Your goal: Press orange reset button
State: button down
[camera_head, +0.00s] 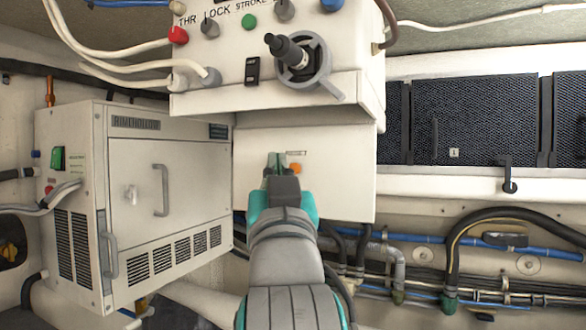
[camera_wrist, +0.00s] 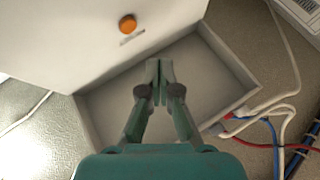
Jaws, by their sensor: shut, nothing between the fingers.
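The orange reset button (camera_head: 296,168) is a small round button on the front of a white box (camera_head: 345,185) below the control panel. In the wrist view the orange button (camera_wrist: 128,23) sits on a pale panel, with a small label strip beside it. My gripper (camera_head: 275,160) is just left of the button in the head view. In the wrist view my gripper (camera_wrist: 157,66) has its fingertips together and empty, apart from the button in the picture. Whether the tips touch the panel cannot be told.
Above is a control panel (camera_head: 220,55) with a red knob (camera_head: 178,35), a green button (camera_head: 249,21) and a black lever (camera_head: 287,50). A white cabinet (camera_head: 140,200) with vents stands at left. Hoses and pipes (camera_head: 450,265) run along the right wall.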

jog(key=shift+s+a+r, duration=0.1)
jog(key=shift+s+a, duration=0.1)
jog(key=shift+s, duration=0.35)
jog(key=shift+s+a, duration=0.2)
jog(key=shift+s, duration=0.35)
